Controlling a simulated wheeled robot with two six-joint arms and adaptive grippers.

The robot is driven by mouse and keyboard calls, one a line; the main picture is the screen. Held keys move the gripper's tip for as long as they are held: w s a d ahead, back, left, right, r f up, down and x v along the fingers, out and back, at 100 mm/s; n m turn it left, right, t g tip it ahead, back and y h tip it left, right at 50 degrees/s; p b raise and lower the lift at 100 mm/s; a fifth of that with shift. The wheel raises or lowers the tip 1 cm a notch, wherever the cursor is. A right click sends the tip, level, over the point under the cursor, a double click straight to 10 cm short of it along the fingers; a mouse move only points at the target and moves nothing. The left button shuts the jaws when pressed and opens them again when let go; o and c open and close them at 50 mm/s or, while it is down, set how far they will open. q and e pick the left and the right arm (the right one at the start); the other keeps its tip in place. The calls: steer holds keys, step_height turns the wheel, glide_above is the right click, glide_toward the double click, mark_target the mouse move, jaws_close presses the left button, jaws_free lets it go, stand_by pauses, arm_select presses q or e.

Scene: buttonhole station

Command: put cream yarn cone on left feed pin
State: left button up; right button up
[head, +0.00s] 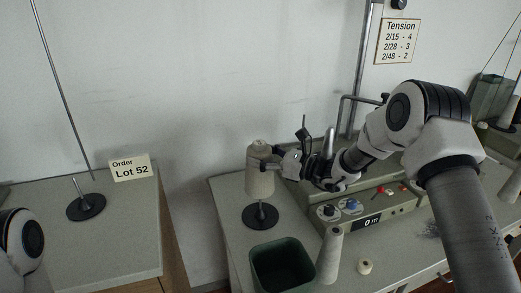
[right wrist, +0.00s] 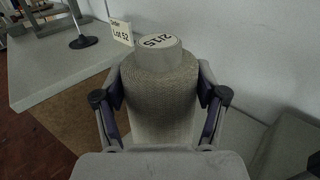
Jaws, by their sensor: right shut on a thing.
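A cream yarn cone (head: 259,181) stands upright in my right gripper (head: 266,164), above a round black pin base (head: 260,216) on the middle table. A gap shows between the cone's bottom and the base; I cannot tell how far the pin runs inside the cone. In the right wrist view the cone (right wrist: 160,95) sits between both fingers, its top marked 2/15. Another feed pin (head: 77,187) on a black disc stands bare on the left table. Part of my left arm shows at the lower left; its gripper is out of view.
A dark green bin (head: 282,267), a pale grey cone (head: 330,255) and a small cream spool (head: 365,267) stand at the front. A control box (head: 370,215) reading 0 m lies behind them. A Lot 52 card (head: 130,168) stands on the left table. A tension sign (head: 397,41) hangs behind.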

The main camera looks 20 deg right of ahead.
step_height(320, 180, down, 4)
steer(key=shift+f+b, duration=0.15)
steer(key=shift+b, duration=0.6)
step_height(320, 180, down, 5)
steer(key=b, duration=0.4)
steer(key=shift+d+r+b, duration=0.1)
steer(key=shift+r+b, duration=0.1)
steer(key=shift+b, duration=0.1)
steer(key=shift+f+b, duration=0.3)
steer(key=shift+b, duration=0.1)
steer(key=o, duration=1.8)
glide_toward(262, 183)
steer(key=d+f, duration=0.1)
steer(key=w+d+f, duration=0.1)
steer(key=shift+w+d+f, duration=0.15)
steer(key=shift+w+f, duration=0.1)
steer(key=shift+w, duration=0.05)
